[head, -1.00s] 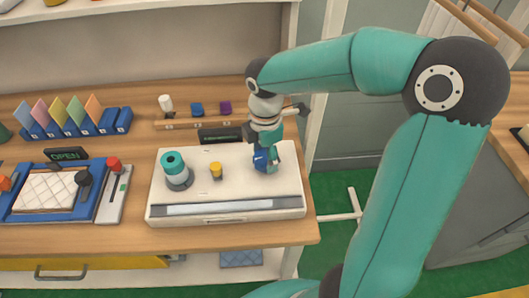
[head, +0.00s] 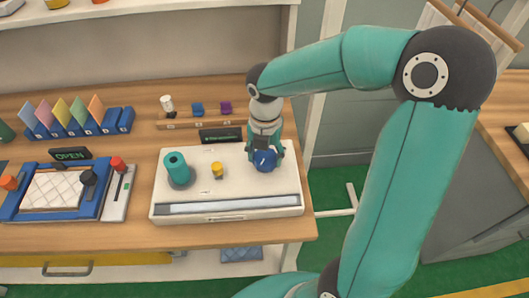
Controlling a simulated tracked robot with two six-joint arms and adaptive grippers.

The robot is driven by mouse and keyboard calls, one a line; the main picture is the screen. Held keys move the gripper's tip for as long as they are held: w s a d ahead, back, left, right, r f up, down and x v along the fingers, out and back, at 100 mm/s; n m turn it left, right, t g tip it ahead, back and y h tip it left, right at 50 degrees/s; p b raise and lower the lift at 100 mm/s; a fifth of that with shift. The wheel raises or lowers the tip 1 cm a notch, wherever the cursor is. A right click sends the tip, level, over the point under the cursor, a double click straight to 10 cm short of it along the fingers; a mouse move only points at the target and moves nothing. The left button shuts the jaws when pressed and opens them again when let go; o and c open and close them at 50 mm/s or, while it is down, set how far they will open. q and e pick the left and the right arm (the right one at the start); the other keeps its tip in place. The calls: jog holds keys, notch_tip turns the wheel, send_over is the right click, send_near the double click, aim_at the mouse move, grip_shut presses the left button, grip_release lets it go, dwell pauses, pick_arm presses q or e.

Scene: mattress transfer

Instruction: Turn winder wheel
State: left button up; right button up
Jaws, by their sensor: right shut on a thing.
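The winder is a white flat box (head: 225,193) on the wooden table, with a long slot along its front. A blue winder wheel (head: 264,161) sits at its right rear. My right gripper (head: 264,151) comes down from above and is shut on the blue wheel, with a finger at each side of it. The fingers hide part of the wheel. A teal spool (head: 176,167) stands on a grey round base at the box's left. A small yellow post (head: 217,170) stands between spool and wheel. My left gripper is not in view.
A dark display (head: 221,135) stands behind the box. Behind it is a wooden rack (head: 197,121) with white, blue and purple pieces. At left are a blue-framed tray (head: 52,190), an OPEN sign (head: 70,154) and a row of coloured cards (head: 70,115).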

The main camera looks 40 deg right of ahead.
aim_at(265, 156)
jog(key=shift+w+r+n, duration=0.15)
jog(key=shift+w+n, duration=0.05)
jog(key=shift+n, duration=0.4)
jog(key=o, duration=1.1)
jog(key=shift+c, duration=0.2)
jog(key=shift+o, duration=0.5)
jog(key=shift+s, duration=0.1)
notch_tip(265, 156, up, 12)
